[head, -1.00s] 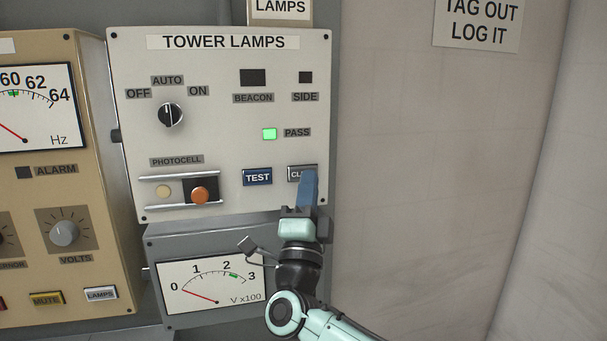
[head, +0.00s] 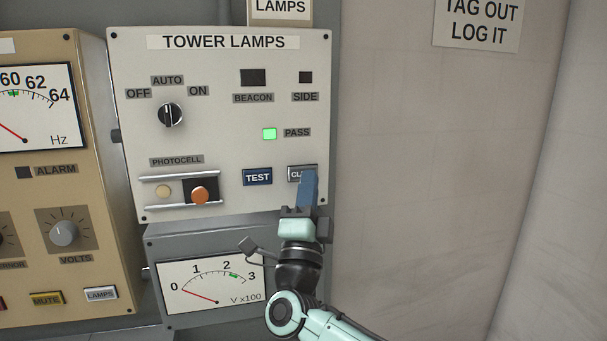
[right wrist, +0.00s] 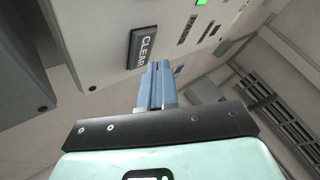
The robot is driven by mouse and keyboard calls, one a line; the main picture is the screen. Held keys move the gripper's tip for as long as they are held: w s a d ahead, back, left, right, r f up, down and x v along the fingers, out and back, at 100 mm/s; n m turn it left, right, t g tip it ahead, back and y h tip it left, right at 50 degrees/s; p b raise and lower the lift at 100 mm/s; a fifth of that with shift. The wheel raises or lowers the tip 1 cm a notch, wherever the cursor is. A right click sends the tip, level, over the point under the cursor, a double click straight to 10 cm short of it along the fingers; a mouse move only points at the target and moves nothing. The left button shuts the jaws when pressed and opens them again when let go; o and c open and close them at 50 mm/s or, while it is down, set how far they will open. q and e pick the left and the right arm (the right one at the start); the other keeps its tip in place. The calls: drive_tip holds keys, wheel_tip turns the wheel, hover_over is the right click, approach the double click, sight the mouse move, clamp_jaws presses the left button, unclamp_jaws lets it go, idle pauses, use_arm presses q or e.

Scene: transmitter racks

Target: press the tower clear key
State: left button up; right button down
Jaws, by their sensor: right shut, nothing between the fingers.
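The tower lamps panel (head: 225,60) is a light grey box with the clear key (head: 296,174) at its lower right. The key is grey and partly hidden behind my right gripper (head: 309,175) in the head view. The right gripper's blue fingers are shut and empty, with their tips over the key's right part. In the right wrist view the key (right wrist: 142,47) reads CLEAR, and the fingertips (right wrist: 160,66) are close to its lower right edge. I cannot tell if they touch it. The green PASS lamp (head: 269,134) is lit. My left gripper is not in view.
The blue TEST key (head: 257,177) is just left of the clear key. The photocell slide (head: 180,189) and a rotary switch (head: 170,114) are farther left. A volts meter (head: 211,284) is below. Open wall (head: 430,170) lies to the right.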

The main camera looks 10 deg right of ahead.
drive_tip(key=shift+w, duration=0.45)
drive_tip(key=shift+w, duration=0.3)
idle(0.7)
drive_tip(key=shift+s+b, duration=0.65)
drive_tip(key=shift+s, duration=0.1)
